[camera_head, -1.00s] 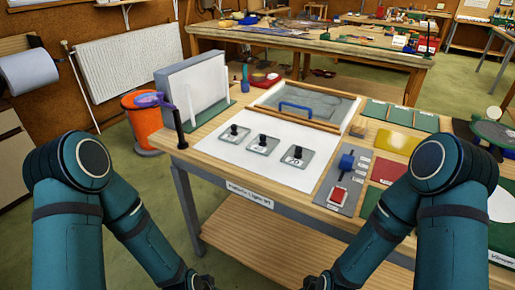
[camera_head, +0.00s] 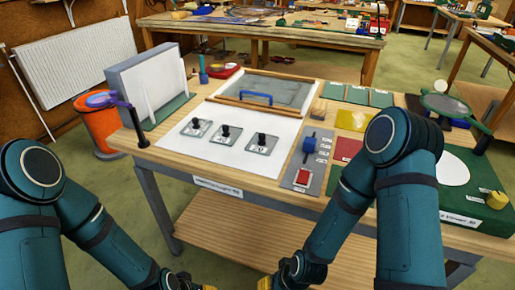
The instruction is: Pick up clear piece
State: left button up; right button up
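Three small, greyish, see-through square pieces with black upright knobs lie in a row on a white sheet (camera_head: 185,150): a left piece (camera_head: 190,131), a middle piece (camera_head: 220,138) and a right piece (camera_head: 254,148). Their labels are too small to read, so I cannot tell which is the clear piece. Both my arms hang in front of the table, below its top. Their wrists reach the bottom edge of the head view, and the gripper fingers are cut off there. Nothing of mine touches the pieces.
Behind the sheet lies a wood-framed panel (camera_head: 302,94) with a blue handle (camera_head: 257,98). A grey upright box (camera_head: 142,82) stands at left by an orange bin (camera_head: 98,124). The sheet's front is clear.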

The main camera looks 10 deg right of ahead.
aim_at(197, 127)
jog(key=z, duration=1.75)
jog(key=u, duration=1.95)
jog(key=i+j, duration=0.15)
jog(key=j, duration=0.2)
jog(key=i+j, duration=0.2)
jog(key=j, duration=0.2)
jog(key=i+j, duration=0.15)
jog(key=j, duration=0.2)
